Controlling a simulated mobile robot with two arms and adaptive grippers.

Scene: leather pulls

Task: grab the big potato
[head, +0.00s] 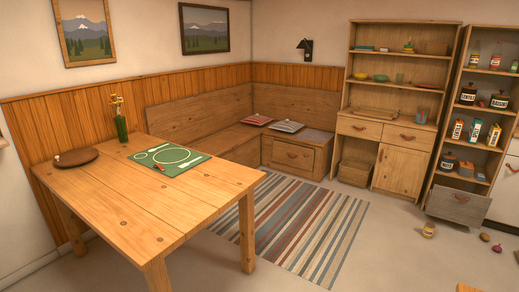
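I cannot make out a big potato for certain. A small brown roundish thing (484,237) lies on the floor at the lower right and is too small to identify. Neither of my grippers is in view.
A wooden table (135,210) fills the left front, with a brown plate (76,157) and green placemat (168,160). A striped rug (290,225) covers open floor before the cupboard (403,165) and pantry shelves (462,178).

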